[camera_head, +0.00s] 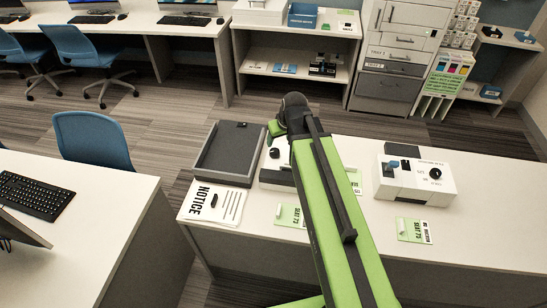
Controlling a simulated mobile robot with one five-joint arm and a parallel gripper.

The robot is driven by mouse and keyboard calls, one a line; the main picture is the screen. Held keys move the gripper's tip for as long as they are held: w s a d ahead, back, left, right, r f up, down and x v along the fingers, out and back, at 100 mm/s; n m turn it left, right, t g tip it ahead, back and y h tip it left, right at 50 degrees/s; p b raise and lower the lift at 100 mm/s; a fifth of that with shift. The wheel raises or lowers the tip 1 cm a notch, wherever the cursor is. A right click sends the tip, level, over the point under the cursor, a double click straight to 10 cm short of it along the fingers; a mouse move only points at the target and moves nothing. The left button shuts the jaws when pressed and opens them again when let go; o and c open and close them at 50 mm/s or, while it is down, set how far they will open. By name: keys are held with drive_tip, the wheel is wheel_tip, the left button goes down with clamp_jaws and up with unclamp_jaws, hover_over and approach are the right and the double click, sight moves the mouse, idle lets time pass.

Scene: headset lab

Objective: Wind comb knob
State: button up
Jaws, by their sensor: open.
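A white machine (414,181) stands on the right part of the near table. A round black knob (435,173) is on its face, with small dark print beside it, and a blue and black part (398,163) sits on its top left. A second white device (267,165) with a dark base stands left of my arm and is partly hidden by it. A small black round part (275,153) shows on it. I cannot tell from the print which one is the comb machine. My green arm reaches over the table between the two machines. My gripper's fingers are hidden behind the arm.
Green-and-white cards (415,231) lie along the front. The table right of the white machine is clear. A blue chair (93,140) stands at the left.

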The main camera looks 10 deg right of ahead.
sight(274, 150)
drive_tip(key=b+x, duration=0.8)
drive_tip(key=x, duration=0.2)
drive_tip(key=shift+w+f, duration=0.1)
drive_tip(key=shift+f, duration=0.3)
drive_tip(key=shift+r, duration=0.1)
clamp_jaws()
